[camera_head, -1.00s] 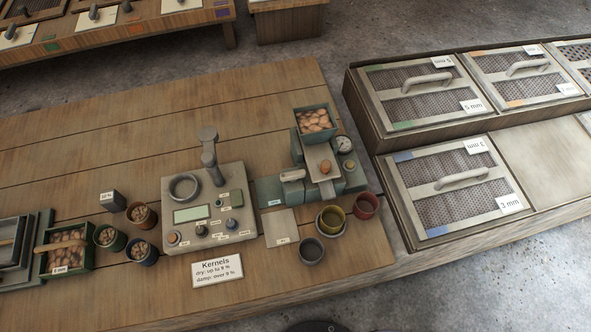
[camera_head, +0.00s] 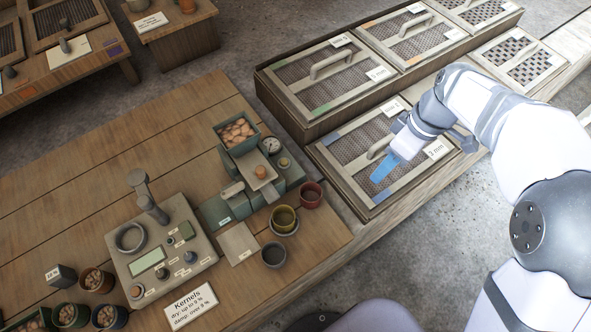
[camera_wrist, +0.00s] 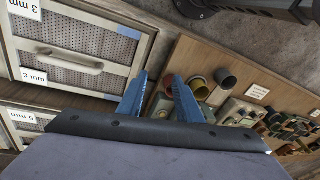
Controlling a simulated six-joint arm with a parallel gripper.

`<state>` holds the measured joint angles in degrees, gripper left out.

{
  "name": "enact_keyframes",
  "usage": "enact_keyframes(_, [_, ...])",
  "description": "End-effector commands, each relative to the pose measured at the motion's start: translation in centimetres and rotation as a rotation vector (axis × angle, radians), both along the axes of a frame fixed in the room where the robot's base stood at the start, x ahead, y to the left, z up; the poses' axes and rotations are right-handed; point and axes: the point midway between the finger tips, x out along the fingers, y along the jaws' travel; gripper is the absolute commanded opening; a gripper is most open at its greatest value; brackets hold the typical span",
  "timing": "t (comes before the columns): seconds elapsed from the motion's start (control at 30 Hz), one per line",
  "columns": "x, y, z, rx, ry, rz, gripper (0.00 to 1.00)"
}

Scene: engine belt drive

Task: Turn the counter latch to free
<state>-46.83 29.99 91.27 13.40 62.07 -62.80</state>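No label that I can read names the counter latch. A pale lever-like handle (camera_head: 232,189) sits on the left of a green machine (camera_head: 213,211), which also has a hopper of kernels (camera_head: 237,130) and a round gauge (camera_head: 271,145). I cannot tell if this handle is the latch or how it is set. My gripper (camera_head: 380,178) is above the 3 mm sieve panel, right of the machine and apart from it. In the wrist view its two blue fingers (camera_wrist: 156,82) stand apart with nothing held between them. The fingers partly hide the machine there.
Red (camera_head: 311,194), yellow (camera_head: 284,219) and grey (camera_head: 273,255) cups stand in front of the machine. A grey panel with a display (camera_head: 160,254) and knobs is to its left. The handled 3 mm sieve (camera_head: 345,148) lies under my gripper. Bare table lies behind the panel.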

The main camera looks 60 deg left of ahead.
Motion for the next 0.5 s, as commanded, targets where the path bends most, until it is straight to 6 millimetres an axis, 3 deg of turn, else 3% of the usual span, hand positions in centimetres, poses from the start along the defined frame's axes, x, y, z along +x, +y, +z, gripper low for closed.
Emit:
enact_keyframes(0.03, [-2.2,3.5,-0.1,0.024,0.009,0.152,0.32])
enact_keyframes(0.2, [-10.6,12.3,-0.5,0.123,0.043,0.638,0.32])
enact_keyframes(0.33, [-17.3,16.4,-1.0,0.194,0.071,0.943,0.32])
enact_keyframes(0.5, [-23.5,18.9,-1.3,0.262,0.096,1.202,0.32])
